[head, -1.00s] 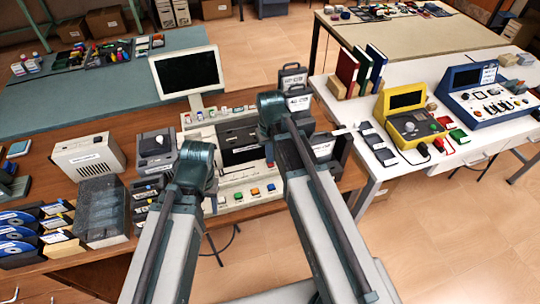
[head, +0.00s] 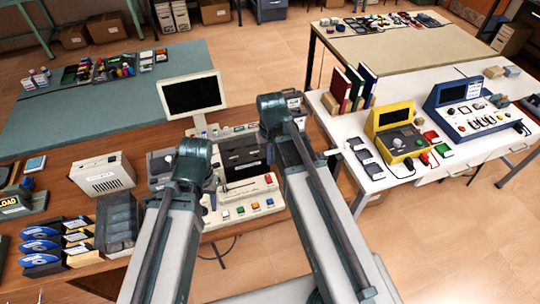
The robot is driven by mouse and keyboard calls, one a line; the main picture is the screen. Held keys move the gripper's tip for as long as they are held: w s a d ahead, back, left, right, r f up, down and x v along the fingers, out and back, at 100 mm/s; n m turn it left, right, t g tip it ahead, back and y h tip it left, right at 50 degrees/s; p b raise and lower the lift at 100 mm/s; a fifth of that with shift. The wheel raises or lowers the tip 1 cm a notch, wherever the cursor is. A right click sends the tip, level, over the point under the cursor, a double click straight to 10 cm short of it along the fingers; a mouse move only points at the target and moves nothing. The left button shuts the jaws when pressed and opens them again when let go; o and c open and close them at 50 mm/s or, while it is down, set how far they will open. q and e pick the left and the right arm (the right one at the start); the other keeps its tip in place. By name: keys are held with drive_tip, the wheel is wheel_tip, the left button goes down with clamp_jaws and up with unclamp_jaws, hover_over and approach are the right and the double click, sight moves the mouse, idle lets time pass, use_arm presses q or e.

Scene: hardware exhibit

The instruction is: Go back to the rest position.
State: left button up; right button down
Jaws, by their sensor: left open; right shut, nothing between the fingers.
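My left arm (head: 170,235) rises from the bottom to a dark teal joint in front of the console's left part. My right arm (head: 325,225) rises to a similar joint further right, overlapping the console's right side. The fingers of both grippers are hidden behind my arms, so I cannot see their jaws. I see nothing held by either arm.
A console with coloured buttons (head: 262,204) stands on the brown bench behind my arms, below a monitor (head: 192,95). A beige box (head: 103,175) and disc cases (head: 40,247) are at left. A yellow device (head: 402,140) and blue device (head: 480,105) stand on the white table. Floor is clear at lower right.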

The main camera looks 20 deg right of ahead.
use_arm(q)
drive_tip(key=shift+r+p, duration=0.35)
drive_tip(key=shift+r, duration=0.4)
use_arm(e)
drive_tip(key=shift+s+r, duration=0.15)
drive_tip(key=shift+r, duration=0.6)
drive_tip(key=shift+f, duration=0.1)
